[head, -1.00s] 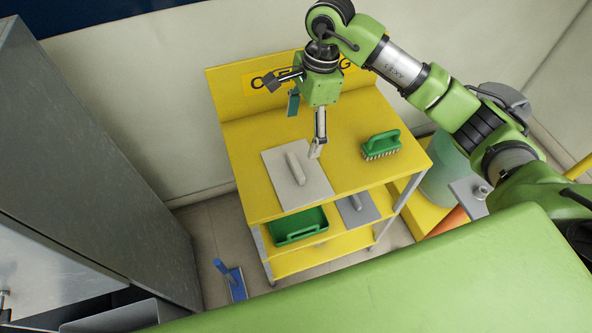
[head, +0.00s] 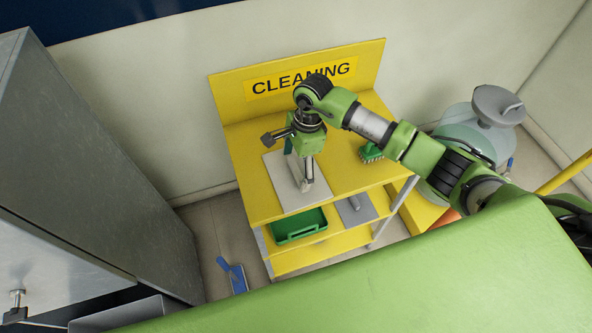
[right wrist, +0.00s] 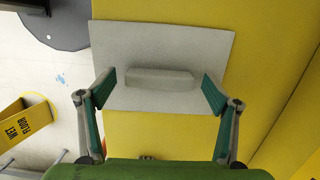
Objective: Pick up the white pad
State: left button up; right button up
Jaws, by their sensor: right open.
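The white pad (head: 287,196) is a flat pale board with a raised bar handle. It lies on the top shelf of the yellow cleaning cart (head: 345,178). My right gripper (head: 305,186) is above the pad, pointing down. In the right wrist view the pad (right wrist: 205,48) lies flat, and its handle (right wrist: 160,79) sits between the two spread fingers of my right gripper (right wrist: 160,82). The fingers are open, one beyond each end of the handle, and hold nothing. In the head view the gripper partly hides the handle. My left gripper is not in view.
A green brush (head: 371,153) stands on the same shelf, right of the pad. A green tray (head: 299,226) and a grey pad (head: 355,209) are on the shelf below. A blue-handled tool (head: 234,275) is on the floor. A grey cabinet (head: 90,170) stands left.

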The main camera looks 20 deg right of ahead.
jog(key=shift+f, duration=0.3)
jog(key=c, duration=1.2)
jog(key=shift+r, duration=0.15)
jog(key=shift+r+b, duration=0.25)
jog(key=shift+b, duration=0.05)
notch_tip(320, 180, up, 2)
jog(key=shift+r+b, duration=0.2)
jog(key=shift+b, duration=0.65)
jog(key=s+a+r+b, duration=0.3)
jog(key=s+r, duration=0.7)
jog(key=s, duration=0.3)
jog(key=shift+s+a, duration=0.15)
jog(key=shift+s, duration=0.2)
